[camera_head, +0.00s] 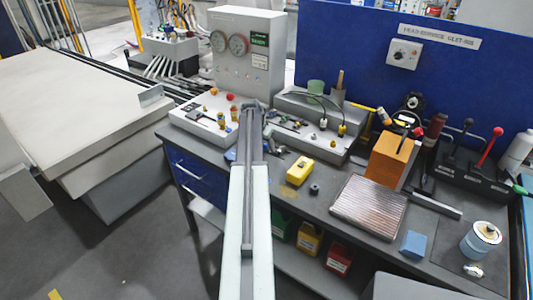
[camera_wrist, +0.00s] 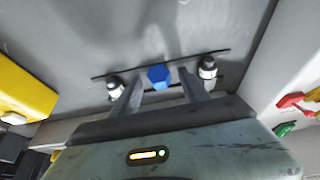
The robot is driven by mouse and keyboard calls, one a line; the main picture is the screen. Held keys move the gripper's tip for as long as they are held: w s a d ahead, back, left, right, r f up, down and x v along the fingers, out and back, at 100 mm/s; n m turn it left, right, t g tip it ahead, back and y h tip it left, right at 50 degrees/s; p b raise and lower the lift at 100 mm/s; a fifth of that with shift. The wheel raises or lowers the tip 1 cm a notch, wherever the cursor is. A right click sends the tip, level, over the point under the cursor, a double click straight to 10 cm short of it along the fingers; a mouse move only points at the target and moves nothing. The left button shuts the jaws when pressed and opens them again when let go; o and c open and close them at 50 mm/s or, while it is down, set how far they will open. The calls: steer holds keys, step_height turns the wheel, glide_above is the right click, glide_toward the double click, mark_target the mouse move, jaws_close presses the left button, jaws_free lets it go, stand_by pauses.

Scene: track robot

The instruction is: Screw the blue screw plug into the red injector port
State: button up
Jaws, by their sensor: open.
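In the wrist view a blue hexagonal head, the blue screw plug (camera_wrist: 158,77), shows between the two fingertips of my open gripper (camera_wrist: 160,82). The fingers stand apart on its left and right, and I cannot tell how far above it they are. In the head view my gripper (camera_head: 250,107) is at the far end of my arm, over the back of the bench, and the plug is not discernible there. I cannot identify the red injector port for certain; a red part (camera_wrist: 289,100) shows at the right edge of the wrist view.
Two black-and-white fittings (camera_wrist: 115,88) (camera_wrist: 207,68) flank the plug close to my fingers. A yellow block (camera_wrist: 25,90) is at left. On the bench (camera_head: 277,183) stand a grey gauge cabinet (camera_head: 250,30), an orange block (camera_head: 390,158) and a ribbed plate (camera_head: 368,207).

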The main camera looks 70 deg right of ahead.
jaws_close()
steer(key=shift+r, duration=0.1)
